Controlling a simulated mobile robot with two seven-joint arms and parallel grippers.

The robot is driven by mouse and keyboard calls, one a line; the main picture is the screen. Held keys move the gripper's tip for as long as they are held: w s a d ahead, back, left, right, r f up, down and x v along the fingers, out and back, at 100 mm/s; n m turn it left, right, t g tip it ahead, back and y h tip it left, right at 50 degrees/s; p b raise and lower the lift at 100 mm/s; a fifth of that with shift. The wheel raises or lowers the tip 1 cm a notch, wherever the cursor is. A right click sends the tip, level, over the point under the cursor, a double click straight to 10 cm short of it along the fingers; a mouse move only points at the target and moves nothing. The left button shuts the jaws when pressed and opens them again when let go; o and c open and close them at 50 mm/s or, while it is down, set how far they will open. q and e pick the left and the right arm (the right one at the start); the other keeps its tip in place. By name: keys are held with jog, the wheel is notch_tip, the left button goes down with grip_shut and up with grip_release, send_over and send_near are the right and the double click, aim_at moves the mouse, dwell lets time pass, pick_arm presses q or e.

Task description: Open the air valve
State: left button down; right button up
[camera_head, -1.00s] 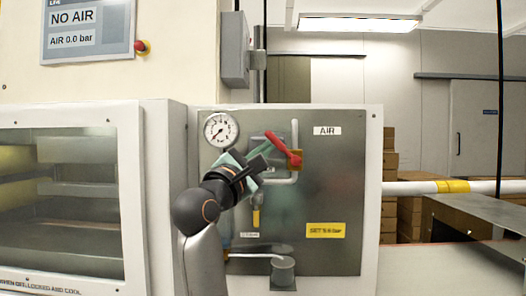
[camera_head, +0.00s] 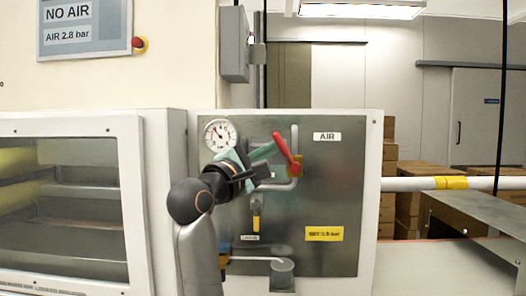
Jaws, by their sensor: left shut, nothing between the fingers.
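My left gripper (camera_head: 266,155) is shut and empty, just left of the lever. Its green finger part reaches close to the lever's upper part; I cannot tell if they touch. The round gauge (camera_head: 220,135) has its needle pointing up and left. The display (camera_head: 84,27) reads NO AIR and AIR 2.8 bar. My right gripper is not in view.
A yellow-handled fitting (camera_head: 256,222) hangs below my gripper, and a grey cup-like part (camera_head: 282,270) sits lower on the panel. A yellow label (camera_head: 324,233) is at lower right. A windowed cabinet (camera_head: 62,205) stands left; a white pipe (camera_head: 410,184) runs off right.

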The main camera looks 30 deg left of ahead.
aim_at(280, 140)
pick_arm(q)
jog(key=m+p, duration=0.1)
jog(key=p, duration=0.1)
jog(key=r+m+g+p, duration=0.1)
jog(key=p, duration=0.1)
jog(key=d+r+m+h+p, duration=0.1)
jog(key=p, duration=0.1)
jog(key=shift+w+r+g, duration=0.15)
jog(key=shift+w+g, duration=0.15)
jog(key=shift+w+d+r+m+g+p, duration=0.15)
jog(key=shift+d+m+g+p, duration=0.15)
jog(key=shift+m+p, duration=0.65)
jog(key=shift+w+d+m+g+p, duration=0.15)
jog(key=shift+d+m+g+p, duration=0.2)
jog(key=shift+p, duration=1.15)
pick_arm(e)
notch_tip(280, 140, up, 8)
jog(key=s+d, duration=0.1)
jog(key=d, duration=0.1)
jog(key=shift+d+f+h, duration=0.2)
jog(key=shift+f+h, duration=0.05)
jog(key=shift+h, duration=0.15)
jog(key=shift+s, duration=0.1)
pick_arm(q)
jog(key=shift+w, duration=0.1)
